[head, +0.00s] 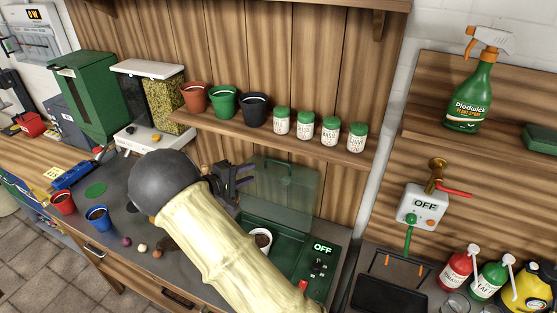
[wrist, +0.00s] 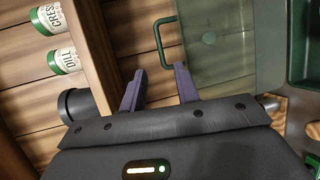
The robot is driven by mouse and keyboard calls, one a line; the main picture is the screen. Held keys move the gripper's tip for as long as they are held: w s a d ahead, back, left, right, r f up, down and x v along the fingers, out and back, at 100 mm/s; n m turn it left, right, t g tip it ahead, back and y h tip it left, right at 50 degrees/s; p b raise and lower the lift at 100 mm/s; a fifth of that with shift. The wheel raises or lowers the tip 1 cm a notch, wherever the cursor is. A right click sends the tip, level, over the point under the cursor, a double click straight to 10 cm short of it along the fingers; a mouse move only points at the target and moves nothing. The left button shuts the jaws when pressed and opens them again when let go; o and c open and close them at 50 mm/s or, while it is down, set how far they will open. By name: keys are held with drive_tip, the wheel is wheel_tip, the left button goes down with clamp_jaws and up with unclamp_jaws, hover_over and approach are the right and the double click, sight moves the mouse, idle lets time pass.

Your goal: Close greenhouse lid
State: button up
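The greenhouse has a green base (head: 338,262) on the bench and a see-through green lid (head: 297,187) standing open, raised against the wooden back wall. My gripper (head: 237,178) is left of the lid in the head view. In the wrist view my gripper (wrist: 160,76) is open, its fingertips just short of the handle's lower end. Contact cannot be told. My arm hides part of the base.
A shelf (head: 300,138) above holds pots and several green-capped jars (head: 281,121). Red (head: 62,203) and blue (head: 97,218) pots and small round items (head: 143,247) are on the bench left of my arm. A valve box (head: 422,204) is on the right wall.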

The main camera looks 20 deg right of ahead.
sight(278, 162)
drive_tip(key=p+x, duration=0.5)
drive_tip(key=x, duration=0.8)
drive_tip(key=shift+w+d+p, duration=0.1)
drive_tip(key=shift+d+p, duration=0.15)
drive_tip(key=shift+p, duration=0.1)
clamp_jaws()
